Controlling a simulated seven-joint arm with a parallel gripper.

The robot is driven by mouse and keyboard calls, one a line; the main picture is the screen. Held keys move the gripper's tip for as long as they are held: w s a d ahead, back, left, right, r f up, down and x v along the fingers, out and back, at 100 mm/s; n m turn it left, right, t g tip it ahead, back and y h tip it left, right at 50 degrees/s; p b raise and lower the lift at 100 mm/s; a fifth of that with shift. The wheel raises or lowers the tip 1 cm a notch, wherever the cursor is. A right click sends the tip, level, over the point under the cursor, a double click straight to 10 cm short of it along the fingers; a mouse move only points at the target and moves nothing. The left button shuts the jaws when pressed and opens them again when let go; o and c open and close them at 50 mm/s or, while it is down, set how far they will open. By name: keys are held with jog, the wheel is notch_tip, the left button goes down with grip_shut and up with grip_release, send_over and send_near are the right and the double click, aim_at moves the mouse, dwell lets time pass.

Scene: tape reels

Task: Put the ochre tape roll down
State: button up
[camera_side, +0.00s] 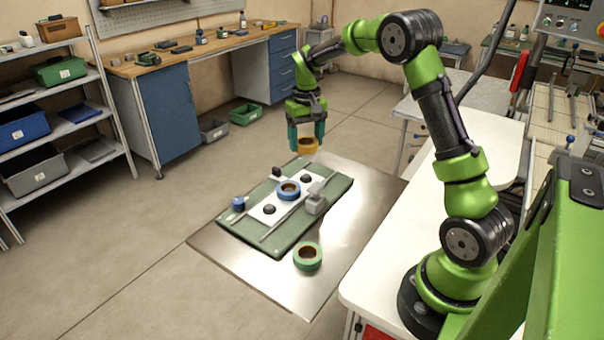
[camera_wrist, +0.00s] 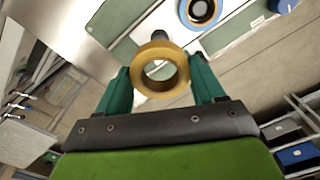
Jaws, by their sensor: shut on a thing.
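The ochre tape roll (camera_side: 306,146) is held in the air between the teal fingers of my gripper (camera_side: 306,138), above the far end of the metal table. In the wrist view the ochre tape roll (camera_wrist: 160,52) sits between both fingers of my gripper (camera_wrist: 160,80), which touch its sides. Its hole faces the wrist camera.
A blue tape roll (camera_side: 288,190) lies on the white strip of the green board (camera_side: 262,238), among dark knobs and a grey block (camera_side: 315,203). A green tape roll (camera_side: 308,256) lies on bare metal table (camera_side: 215,243) at the near side. The metal right of the board is clear.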

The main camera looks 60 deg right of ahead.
aim_at(306, 176)
notch_tip(306, 176, down, 8)
dwell(0.4)
jog(key=shift+f, duration=0.1)
jog(key=shift+f, duration=0.5)
jog(key=o, duration=1)
